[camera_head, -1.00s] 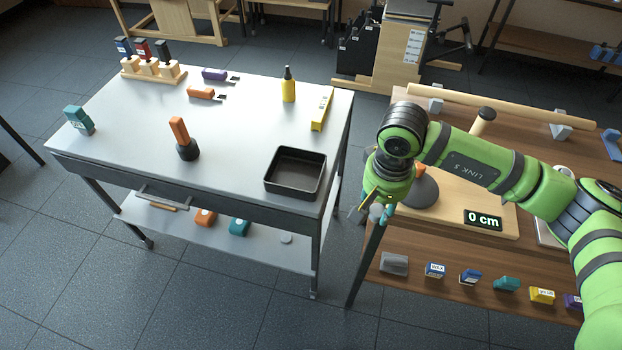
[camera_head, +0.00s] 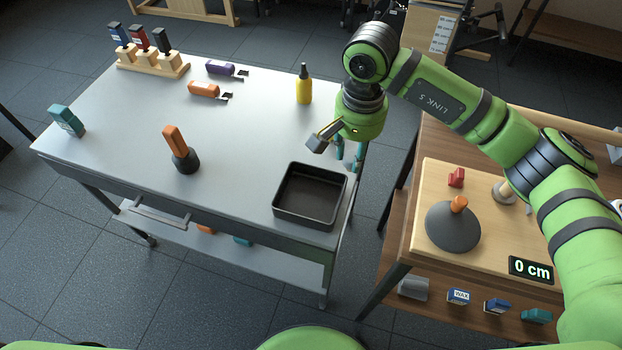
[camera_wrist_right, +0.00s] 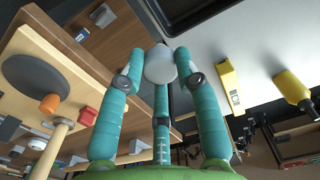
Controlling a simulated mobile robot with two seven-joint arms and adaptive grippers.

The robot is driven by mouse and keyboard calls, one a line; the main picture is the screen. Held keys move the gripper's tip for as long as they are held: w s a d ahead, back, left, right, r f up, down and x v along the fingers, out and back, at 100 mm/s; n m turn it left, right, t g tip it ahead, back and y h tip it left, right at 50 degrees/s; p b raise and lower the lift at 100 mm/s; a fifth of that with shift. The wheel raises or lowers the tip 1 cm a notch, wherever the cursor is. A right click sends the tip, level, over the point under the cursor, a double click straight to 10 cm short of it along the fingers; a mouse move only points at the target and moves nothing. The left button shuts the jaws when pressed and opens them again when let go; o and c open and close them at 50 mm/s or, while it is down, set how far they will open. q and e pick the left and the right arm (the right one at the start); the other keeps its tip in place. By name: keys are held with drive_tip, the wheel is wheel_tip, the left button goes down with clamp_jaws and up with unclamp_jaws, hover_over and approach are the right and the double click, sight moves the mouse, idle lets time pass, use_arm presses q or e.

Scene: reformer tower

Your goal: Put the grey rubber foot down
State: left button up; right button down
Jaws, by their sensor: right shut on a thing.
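My right gripper (camera_head: 347,156) hangs over the right edge of the metal-topped table (camera_head: 235,130), just behind the black tray. Its teal fingers are shut on the grey rubber foot (camera_wrist_right: 160,65), a small pale grey round piece at the fingertips in the right wrist view. The foot is hidden in the head view, and its height above the table cannot be told. My left gripper is not in view.
The black tray (camera_head: 311,222) looks empty. A yellow bottle (camera_head: 304,85) stands behind the gripper, and a yellow bar (camera_wrist_right: 228,82) lies on the tabletop. An orange-handled tool (camera_head: 178,146) stands left. The wooden bench (camera_head: 412,220) is right, across a gap. The table's middle is mostly clear.

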drive_tip(key=a+f+p, duration=0.1)
drive_tip(key=a, duration=0.1)
drive_tip(key=s+a+f, duration=0.1)
drive_tip(key=a+f, duration=0.1)
drive_tip(key=a, duration=0.1)
drive_tip(key=s+a+f+p, duration=0.1)
drive_tip(key=a+f, duration=0.1)
drive_tip(key=a, duration=0.1)
drive_tip(key=shift+p, duration=0.35)
wheel_tip(320, 180, down, 3)
drive_tip(key=shift+f+p, duration=0.1)
drive_tip(key=shift+p, duration=0.65)
drive_tip(key=shift+f, duration=0.45)
drive_tip(key=c, duration=0.9)
unclamp_jaws()
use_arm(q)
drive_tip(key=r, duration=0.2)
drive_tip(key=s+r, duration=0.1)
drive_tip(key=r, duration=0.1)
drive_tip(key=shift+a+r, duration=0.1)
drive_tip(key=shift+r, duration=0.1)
